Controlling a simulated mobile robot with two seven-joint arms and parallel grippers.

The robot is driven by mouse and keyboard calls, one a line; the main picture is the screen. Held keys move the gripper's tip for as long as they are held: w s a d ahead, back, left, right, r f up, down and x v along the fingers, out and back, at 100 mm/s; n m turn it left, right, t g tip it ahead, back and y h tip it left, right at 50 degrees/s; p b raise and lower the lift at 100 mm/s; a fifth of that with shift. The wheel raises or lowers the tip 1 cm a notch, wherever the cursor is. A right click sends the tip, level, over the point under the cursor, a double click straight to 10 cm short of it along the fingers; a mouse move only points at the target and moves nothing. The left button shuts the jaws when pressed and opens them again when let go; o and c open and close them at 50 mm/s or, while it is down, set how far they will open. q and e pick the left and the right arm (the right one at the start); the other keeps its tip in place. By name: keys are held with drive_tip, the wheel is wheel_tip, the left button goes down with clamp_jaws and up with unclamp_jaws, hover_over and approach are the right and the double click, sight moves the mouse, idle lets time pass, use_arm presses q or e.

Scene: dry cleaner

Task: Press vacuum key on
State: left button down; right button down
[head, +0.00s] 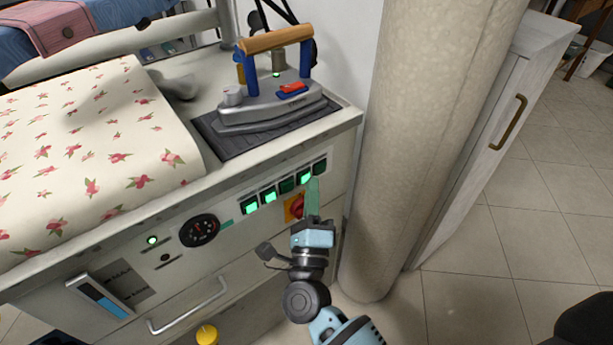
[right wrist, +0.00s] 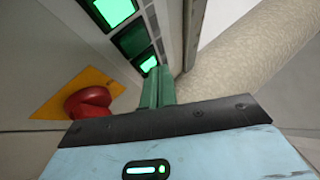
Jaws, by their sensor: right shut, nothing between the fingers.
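A row of several square keys runs along the front panel of the ironing station in the head view. Some keys glow green, such as the two at the left (head: 250,205) and (head: 269,195). One key between lit ones is dark (head: 286,186); this dark key also shows in the right wrist view (right wrist: 132,38). No label marking the vacuum key can be read. My right gripper (head: 313,184) is shut and empty, its green fingers pointing at the right part of the row. In the right wrist view its fingertips (right wrist: 160,75) are close to a lit key (right wrist: 148,62); contact cannot be told.
A red knob on a yellow plate (head: 296,207) sits just below the keys, left of my gripper. An iron (head: 270,105) stands on a dark pad above. A thick beige column (head: 420,130) stands close at the right.

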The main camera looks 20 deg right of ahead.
use_arm(q)
drive_tip(key=shift+w+r, duration=0.15)
drive_tip(key=shift+w, duration=0.15)
use_arm(e)
drive_tip(key=shift+s+d, duration=0.1)
drive_tip(key=shift+s, duration=0.15)
